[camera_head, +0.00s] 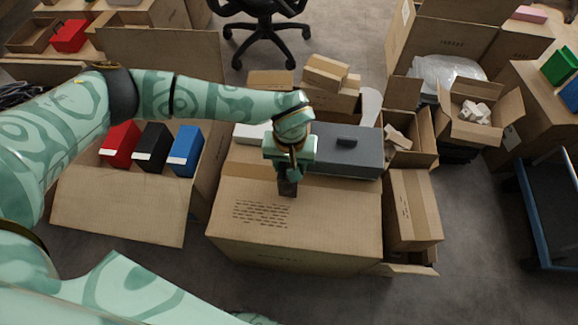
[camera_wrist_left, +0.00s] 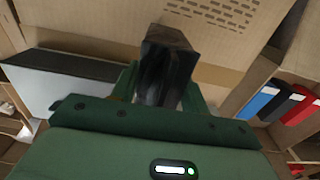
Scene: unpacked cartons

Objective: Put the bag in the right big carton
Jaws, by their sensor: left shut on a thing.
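A small dark bag (camera_head: 287,187) is held in my left gripper (camera_head: 290,168), over the closed carton top in the middle. In the left wrist view the bag (camera_wrist_left: 167,65) looks black and shiny, between the green fingers of my left gripper (camera_wrist_left: 160,98). I cannot tell whether its lower end touches the carton. At the back right stands a big open carton (camera_head: 440,38) with clear plastic wrap in it. My right gripper is not in view.
The middle carton (camera_head: 310,222) bears a grey box (camera_head: 345,155). Left is an open carton (camera_head: 120,208) with red, black and blue binders. Smaller open cartons (camera_head: 484,128) stand at the right, near a blue-framed cart (camera_head: 541,230). Grey floor is clear between them.

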